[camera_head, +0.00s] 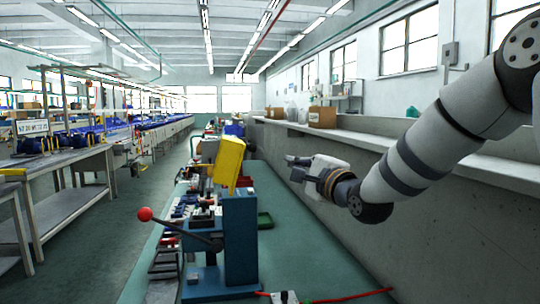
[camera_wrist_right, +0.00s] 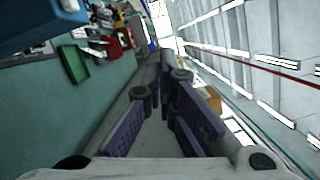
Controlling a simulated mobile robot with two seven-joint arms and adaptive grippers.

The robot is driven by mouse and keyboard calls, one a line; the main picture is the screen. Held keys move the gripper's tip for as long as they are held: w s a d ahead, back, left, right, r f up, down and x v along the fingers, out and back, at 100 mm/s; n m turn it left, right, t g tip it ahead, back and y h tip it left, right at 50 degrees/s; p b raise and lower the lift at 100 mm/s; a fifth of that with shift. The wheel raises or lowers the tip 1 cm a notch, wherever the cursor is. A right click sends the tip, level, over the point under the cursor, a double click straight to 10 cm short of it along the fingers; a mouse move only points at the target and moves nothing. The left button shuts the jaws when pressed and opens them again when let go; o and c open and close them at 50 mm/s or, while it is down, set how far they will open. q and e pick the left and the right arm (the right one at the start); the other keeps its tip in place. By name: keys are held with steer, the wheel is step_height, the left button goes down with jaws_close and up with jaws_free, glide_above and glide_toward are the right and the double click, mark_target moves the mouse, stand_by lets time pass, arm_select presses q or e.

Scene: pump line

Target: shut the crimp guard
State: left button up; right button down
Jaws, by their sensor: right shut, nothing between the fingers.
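The crimp guard (camera_head: 228,160) is a yellow panel at the top of the blue crimp press (camera_head: 240,240). It stands raised and tilted, above the press's working area. My right gripper (camera_head: 290,160) is to the right of the guard and apart from it, pointing left. It is shut and empty. In the right wrist view its fingers (camera_wrist_right: 166,62) show close together, and a blue part, probably of the press (camera_wrist_right: 40,18), shows at the top left. The guard cannot be made out there. My left gripper is not in view.
A lever with a red knob (camera_head: 145,214) sticks out left of the press. A green tray (camera_head: 265,220) lies behind the press. A concrete wall with a ledge (camera_head: 360,140) runs along the right. A red cable (camera_head: 350,297) lies in front.

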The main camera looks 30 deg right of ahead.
steer(key=w+a+r, duration=0.1)
steer(key=w+a, duration=0.2)
steer(key=w, duration=0.3)
steer(key=shift+w+a, duration=0.25)
steer(key=shift+r, duration=0.1)
